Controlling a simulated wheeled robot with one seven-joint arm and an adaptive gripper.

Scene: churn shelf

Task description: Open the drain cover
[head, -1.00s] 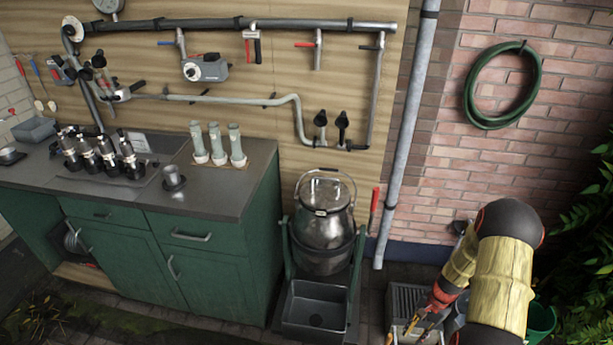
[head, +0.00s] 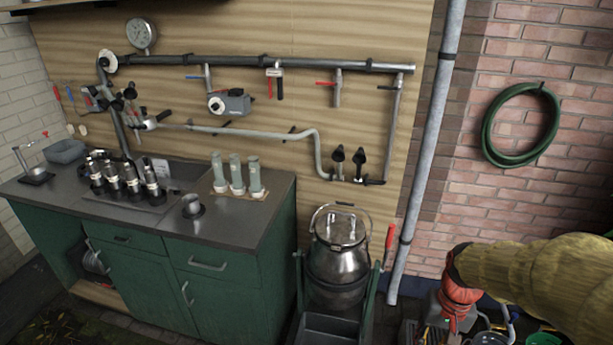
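A grey slotted grate (head: 408,332), which may be the drain cover, shows at the bottom edge below the downpipe. Only part of it is in view, and I cannot tell whether it is open or shut. My arm reaches in from the right in a yellow sleeve. My gripper (head: 452,325) hangs below the orange-red wrist, pointing down, to the right of the grate. Its fingers are small and mixed with the clutter behind, so I cannot tell whether they touch anything or hold something.
The grey downpipe (head: 425,150) runs down the wall left of my arm. A metal churn (head: 338,262) stands in a green frame beside the green cabinet (head: 225,285). A green bucket (head: 543,339) is at lower right. A hose (head: 492,135) hangs on the brick wall.

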